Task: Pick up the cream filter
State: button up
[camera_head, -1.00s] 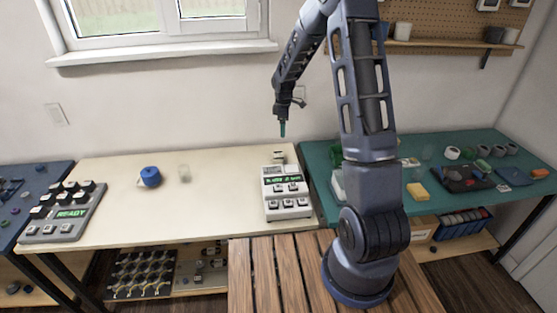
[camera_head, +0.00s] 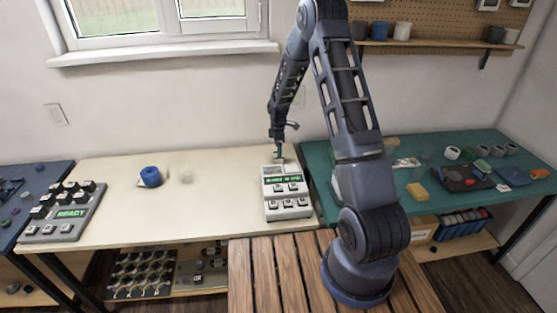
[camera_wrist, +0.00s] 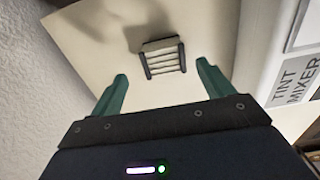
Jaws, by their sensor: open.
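The cream filter (camera_wrist: 163,58) is a small slatted block with dark edges, lying on the cream tabletop. In the wrist view it sits just ahead of my fingertips, roughly centred between them. My gripper (camera_wrist: 161,70) is open, with its two green fingers apart and nothing between them. In the head view my gripper (camera_head: 277,153) points down at the back right of the cream table, right behind the tint mixer. The filter is mostly hidden by the gripper there.
The white tint mixer (camera_head: 287,203) stands close in front of my gripper, and its label side shows at the right of the wrist view. The wall is close behind. A blue round container (camera_head: 150,176) and a pale blurred thing (camera_head: 184,174) stand farther left. The middle of the cream table (camera_head: 222,205) is clear.

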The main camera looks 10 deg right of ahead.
jog(key=f, duration=0.5)
jog(key=shift+s, duration=0.3)
jog(key=c, duration=1.1)
